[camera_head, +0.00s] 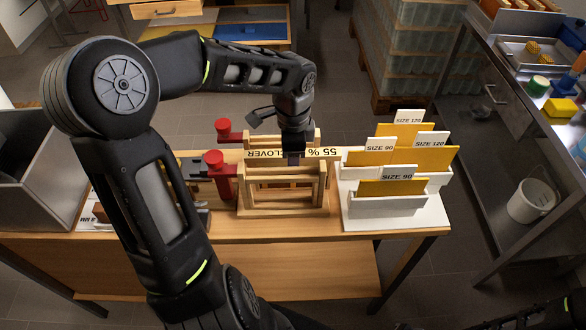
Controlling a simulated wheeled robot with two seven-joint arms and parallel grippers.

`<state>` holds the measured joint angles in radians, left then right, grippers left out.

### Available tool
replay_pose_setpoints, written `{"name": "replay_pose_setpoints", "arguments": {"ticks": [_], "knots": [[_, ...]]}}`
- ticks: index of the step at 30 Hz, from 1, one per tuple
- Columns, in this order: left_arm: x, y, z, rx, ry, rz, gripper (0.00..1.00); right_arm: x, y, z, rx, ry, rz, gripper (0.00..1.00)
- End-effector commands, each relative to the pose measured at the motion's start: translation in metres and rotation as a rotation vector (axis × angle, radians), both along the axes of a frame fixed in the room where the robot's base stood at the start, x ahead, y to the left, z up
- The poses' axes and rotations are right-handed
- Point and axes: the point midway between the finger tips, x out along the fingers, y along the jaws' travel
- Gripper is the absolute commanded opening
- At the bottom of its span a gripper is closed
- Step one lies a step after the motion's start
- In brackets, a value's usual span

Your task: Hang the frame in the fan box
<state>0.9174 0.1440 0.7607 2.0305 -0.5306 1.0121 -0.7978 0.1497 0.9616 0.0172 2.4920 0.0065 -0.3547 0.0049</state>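A light wooden open-framed structure (283,205) stands on the table, with uprights and slats. I cannot tell which parts are the frame and which the fan box. A pale strip (325,153) with upside-down lettering, "55 %" and "CLOVER", runs across its top. My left arm comes in from the left and reaches over it. My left gripper (293,159) points down at the strip, at the middle of the structure's top. Its fingertips are small and dark, and I cannot tell whether they grip anything. My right gripper is not in view; a dark arm part shows at bottom right.
Two red-topped pieces (214,160) stand left of the wooden structure. On its right, a white rack (395,208) holds yellow panels and "SIZE 90" and "SIZE 120" cards. A grey bin (32,185) is at left. A metal bench (478,110) stands at right. The table's front strip is clear.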

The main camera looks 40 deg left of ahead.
Motion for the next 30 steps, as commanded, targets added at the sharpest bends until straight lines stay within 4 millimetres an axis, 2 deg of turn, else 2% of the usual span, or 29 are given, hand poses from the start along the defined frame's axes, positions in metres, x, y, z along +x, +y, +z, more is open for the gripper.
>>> {"name": "replay_pose_setpoints", "arguments": {"ticks": [10, 27, 30], "knots": [[0.0001, 0.0001, 0.0003, 0.000, 0.000, 0.000, 0.48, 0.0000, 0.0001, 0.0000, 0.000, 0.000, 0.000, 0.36], [0.0001, 0.0000, 0.0003, 0.000, 0.000, 0.000, 0.02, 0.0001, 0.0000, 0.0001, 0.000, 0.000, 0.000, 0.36], [0.0001, 0.0000, 0.0003, 0.000, 0.000, 0.000, 0.00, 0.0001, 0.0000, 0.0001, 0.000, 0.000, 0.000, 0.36]]}}
